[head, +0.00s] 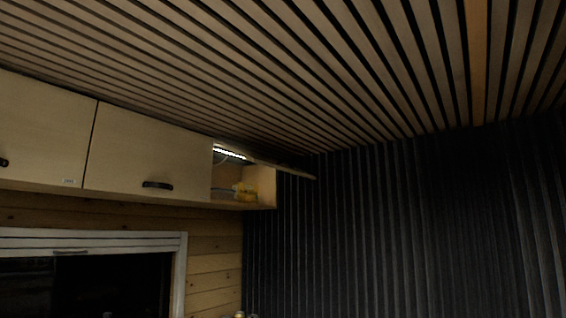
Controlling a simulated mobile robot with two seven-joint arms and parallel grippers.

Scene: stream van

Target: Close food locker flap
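The food locker (265,186) is the open compartment at the right end of a row of wooden overhead cupboards. Its flap (285,168) is swung up and stands open, sticking out just under the slatted ceiling and seen nearly edge-on. Neither of my grippers shows in the head view.
Two shut cupboard doors (150,155) with dark handles are to the left of the locker. A white-framed window (180,270) is below them in the plank wall. Dark ribbed curtain or panelling (400,220) fills the right side.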

